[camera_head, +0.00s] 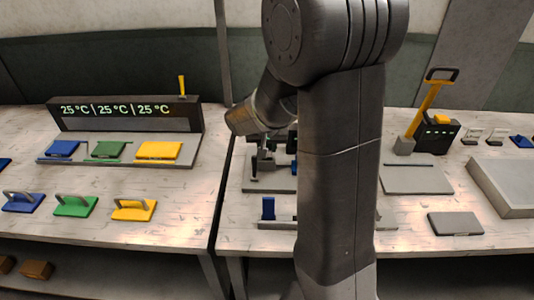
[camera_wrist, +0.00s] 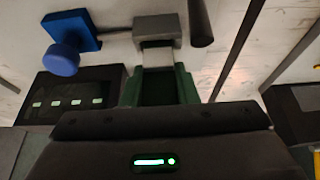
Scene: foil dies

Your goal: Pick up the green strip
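My gripper (camera_wrist: 160,90) is over the middle work table, with its dark body and a lit green indicator across the bottom of the wrist view. A dark green, U-shaped form (camera_wrist: 128,92) shows just beyond that body. I cannot tell whether it is the green strip or part of a fixture, or whether my fingers touch it. In the head view my arm covers much of this area, and no separate green strip can be made out there. The fingers are not clear enough to tell open from shut.
A blue knob (camera_wrist: 63,60), a grey block (camera_wrist: 158,30) and a dark box with lit buttons (camera_wrist: 70,102) surround the gripper. Left table: a green plate (camera_head: 107,150) and handled green block (camera_head: 75,207). Right: a yellow-levered press (camera_head: 437,137) and grey plate (camera_head: 455,224).

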